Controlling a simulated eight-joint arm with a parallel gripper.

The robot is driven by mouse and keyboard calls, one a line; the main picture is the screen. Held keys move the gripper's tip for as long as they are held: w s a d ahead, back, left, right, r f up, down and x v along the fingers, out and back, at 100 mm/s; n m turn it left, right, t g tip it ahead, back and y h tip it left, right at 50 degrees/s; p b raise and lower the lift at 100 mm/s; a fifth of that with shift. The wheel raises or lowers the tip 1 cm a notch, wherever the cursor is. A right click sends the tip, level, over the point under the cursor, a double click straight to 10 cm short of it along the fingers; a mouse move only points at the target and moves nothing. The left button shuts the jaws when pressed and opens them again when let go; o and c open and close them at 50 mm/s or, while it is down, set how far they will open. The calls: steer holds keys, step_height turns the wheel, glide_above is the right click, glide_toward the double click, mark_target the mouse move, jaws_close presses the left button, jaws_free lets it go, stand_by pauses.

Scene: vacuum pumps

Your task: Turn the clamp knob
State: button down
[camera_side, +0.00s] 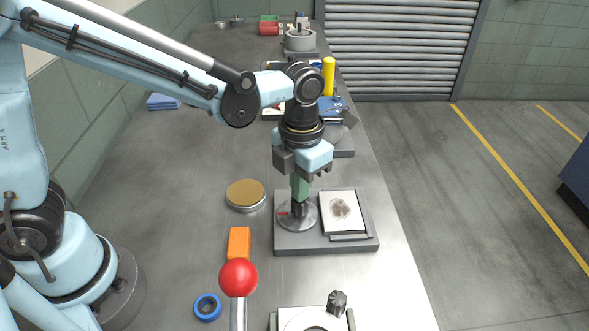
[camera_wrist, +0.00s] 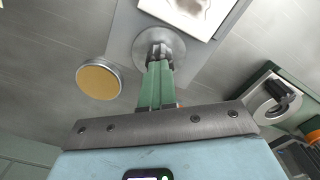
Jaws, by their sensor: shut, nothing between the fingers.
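My gripper (camera_side: 299,199) points straight down with its green fingers shut together. Its tips are at a small dark grey knob-like piece (camera_wrist: 158,50) in the centre of a round metal disc (camera_side: 311,221). Whether the tips touch this piece I cannot tell. The disc has a red mark at its left and sits on a grey base plate (camera_side: 292,243). The fingers partly hide the piece and the disc's centre. Another dark knob (camera_side: 337,302) stands on a pale fixture (camera_side: 281,321) near the front; it also shows in the wrist view (camera_wrist: 278,89). Which one is the clamp knob is not marked.
A framed white panel (camera_side: 339,207) with a grey patch lies right of the disc. A tan-topped round tin (camera_side: 246,194), an orange block (camera_side: 239,243), a blue ring (camera_side: 208,307) and a red ball on a post (camera_side: 238,277) stand nearby.

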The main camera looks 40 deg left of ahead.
steer(key=c, duration=1.4)
jaws_free()
steer(key=shift+r, duration=0.15)
steer(key=shift+r, duration=0.85)
step_height(320, 180, up, 6)
